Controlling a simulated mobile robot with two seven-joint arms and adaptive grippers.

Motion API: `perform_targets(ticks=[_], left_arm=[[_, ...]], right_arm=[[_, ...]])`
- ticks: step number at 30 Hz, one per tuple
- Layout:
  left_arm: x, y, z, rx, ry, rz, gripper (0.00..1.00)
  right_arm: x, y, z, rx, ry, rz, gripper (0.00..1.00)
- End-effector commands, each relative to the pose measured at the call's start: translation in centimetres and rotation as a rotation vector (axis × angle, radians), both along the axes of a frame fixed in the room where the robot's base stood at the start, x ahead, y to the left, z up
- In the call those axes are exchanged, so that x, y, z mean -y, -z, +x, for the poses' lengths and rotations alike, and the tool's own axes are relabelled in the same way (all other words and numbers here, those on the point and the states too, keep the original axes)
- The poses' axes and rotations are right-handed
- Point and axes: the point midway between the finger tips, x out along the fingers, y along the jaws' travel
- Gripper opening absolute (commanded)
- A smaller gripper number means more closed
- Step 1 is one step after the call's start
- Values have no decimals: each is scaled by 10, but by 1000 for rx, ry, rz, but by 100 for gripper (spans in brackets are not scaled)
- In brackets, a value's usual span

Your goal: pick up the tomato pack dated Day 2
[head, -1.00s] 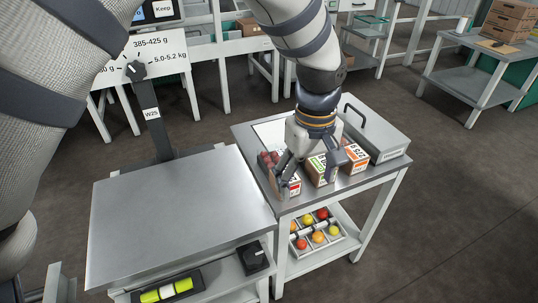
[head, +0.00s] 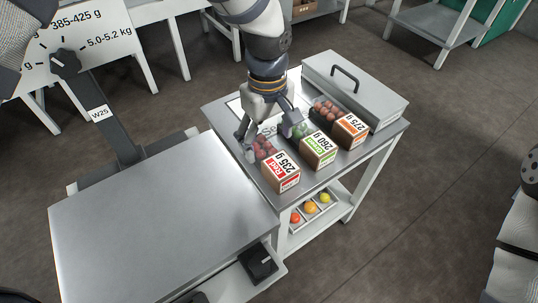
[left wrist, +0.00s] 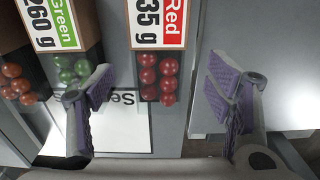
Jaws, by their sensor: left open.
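Three tomato packs stand in a row on the metal cart top: the red-labelled 235 g pack (head: 283,175), the green-labelled 260 g pack (head: 318,152) and the orange-labelled 275 g pack (head: 351,131). No day date is legible on any of them. My left gripper (head: 267,132) is open and empty, at the back end of the red pack. In the left wrist view its fingers (left wrist: 160,104) are spread, with the red pack's tomatoes (left wrist: 158,78) between and beyond them. The green pack (left wrist: 72,65) lies beyond the left finger. My right gripper is out of view.
A white printed sheet (left wrist: 122,128) lies on the cart top, partly hidden. The bare metal table (head: 160,225) at left is clear.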

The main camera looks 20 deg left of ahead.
Motion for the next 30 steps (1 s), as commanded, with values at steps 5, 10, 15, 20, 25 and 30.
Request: perform_targets(ticks=[5,10,15,20,25,30], left_arm=[[4,37,-1,-6,1,-1,73],[4,48,0,1,0,-1,73],[4,47,0,2,1,0,69],[4,47,0,1,1,0,33],[4,47,0,1,1,0,14],[4,46,0,1,1,0,14]], right_arm=[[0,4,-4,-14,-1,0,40],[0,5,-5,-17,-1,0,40],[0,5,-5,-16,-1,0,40],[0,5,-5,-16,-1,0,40],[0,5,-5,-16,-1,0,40],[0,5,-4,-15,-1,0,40]])
